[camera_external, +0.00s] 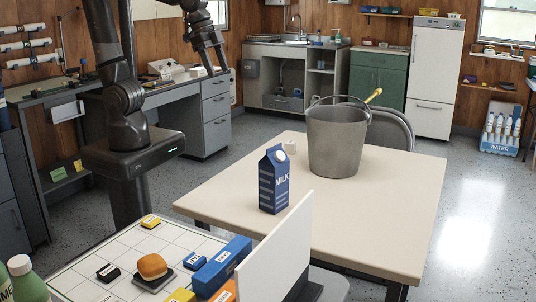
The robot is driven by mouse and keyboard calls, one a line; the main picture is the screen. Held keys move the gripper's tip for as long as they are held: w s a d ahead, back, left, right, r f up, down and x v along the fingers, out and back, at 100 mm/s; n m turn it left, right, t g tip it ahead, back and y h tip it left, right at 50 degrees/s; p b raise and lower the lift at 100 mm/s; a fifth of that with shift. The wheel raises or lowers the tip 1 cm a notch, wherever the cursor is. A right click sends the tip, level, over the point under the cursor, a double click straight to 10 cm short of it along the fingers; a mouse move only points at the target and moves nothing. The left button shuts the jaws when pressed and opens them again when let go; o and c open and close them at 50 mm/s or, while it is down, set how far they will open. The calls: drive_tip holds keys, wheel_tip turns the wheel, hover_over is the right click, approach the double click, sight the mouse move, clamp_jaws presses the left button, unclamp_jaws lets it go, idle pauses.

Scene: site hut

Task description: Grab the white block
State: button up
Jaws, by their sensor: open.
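Another small white block-like thing (197,72) lies on the grey desk along the back left wall. My gripper (214,66) points downward above or near the right end of that desk, apart from the table. It is open, and I see nothing held in it. How far it is from the desk block is hard to judge.
A blue milk carton (273,180) and a grey bucket (337,140) stand upright on the table. A white panel (275,255) rises at the near edge. A gridded board (175,238) holds a bun and several small boxes.

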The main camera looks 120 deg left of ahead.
drive_tip(key=w+a+f+g, duration=0.2)
drive_tip(key=w+a+f, duration=0.4)
drive_tip(key=a, duration=0.4)
drive_tip(key=n+g, duration=0.2)
hover_over(291, 142)
wheel_tip(291, 142, down, 16)
drive_tip(key=shift+h, duration=0.4)
drive_tip(key=f, duration=0.6)
drive_tip(key=shift+s+a, duration=0.2)
drive_tip(key=shift+s, duration=0.1)
drive_tip(key=shift+w+f, duration=0.15)
drive_tip(key=shift+f, duration=2.85)
drive_tip(key=shift+c, duration=0.2)
drive_tip(key=c, duration=1.1)
